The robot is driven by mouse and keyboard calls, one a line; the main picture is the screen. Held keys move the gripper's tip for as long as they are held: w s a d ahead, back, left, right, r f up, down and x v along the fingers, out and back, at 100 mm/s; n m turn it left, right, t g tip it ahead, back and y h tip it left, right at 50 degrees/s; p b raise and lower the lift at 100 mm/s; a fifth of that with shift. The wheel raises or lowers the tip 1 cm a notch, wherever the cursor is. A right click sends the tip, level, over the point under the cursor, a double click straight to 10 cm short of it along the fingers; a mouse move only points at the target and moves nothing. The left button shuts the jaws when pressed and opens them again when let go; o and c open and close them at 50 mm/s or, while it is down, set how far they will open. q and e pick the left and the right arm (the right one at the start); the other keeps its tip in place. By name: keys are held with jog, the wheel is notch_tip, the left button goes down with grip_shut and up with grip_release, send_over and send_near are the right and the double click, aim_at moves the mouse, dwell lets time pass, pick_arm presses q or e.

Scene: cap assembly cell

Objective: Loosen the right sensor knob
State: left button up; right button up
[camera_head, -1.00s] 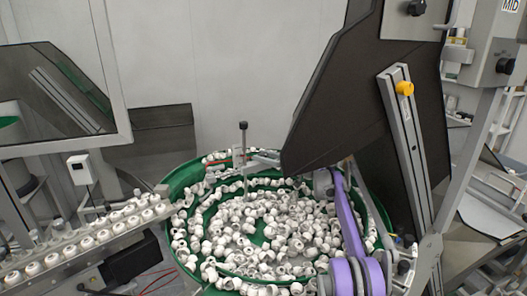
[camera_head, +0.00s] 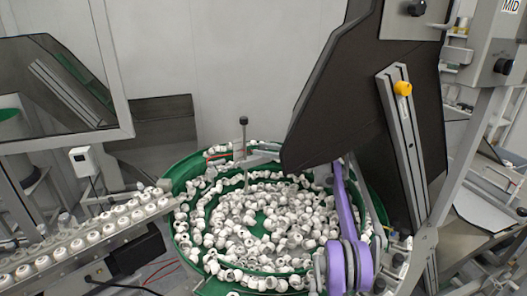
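Several knobs show, and I cannot tell for sure which is the right sensor knob. A black knob (camera_head: 243,120) tops a thin upright rod over the bowl feeder. A yellow knob (camera_head: 403,88) sits on a slotted metal rail at the right. Black knobs also show at the top (camera_head: 417,8) and far right (camera_head: 503,66). My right arm, purple and grey, rises over the bowl's right side. Its grey end, where my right gripper (camera_head: 323,176) seems to be, is below the dark panel and apart from these knobs. Its fingers are not clear. My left gripper is out of view.
A green bowl feeder (camera_head: 180,184) holds many white caps. A sloped track (camera_head: 75,247) with a row of caps lies at the left. A large dark panel (camera_head: 345,95) hangs close above my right arm. A metal frame (camera_head: 460,165) stands at the right.

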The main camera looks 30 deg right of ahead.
jog(key=shift+o, duration=1.1)
jog(key=shift+f, duration=0.15)
pick_arm(q)
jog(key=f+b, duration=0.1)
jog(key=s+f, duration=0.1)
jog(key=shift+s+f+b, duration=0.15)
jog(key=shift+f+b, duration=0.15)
jog(key=shift+b, duration=0.05)
pick_arm(e)
jog(key=v, duration=1)
jog(key=shift+s+d, duration=0.2)
jog(key=shift+s, duration=0.1)
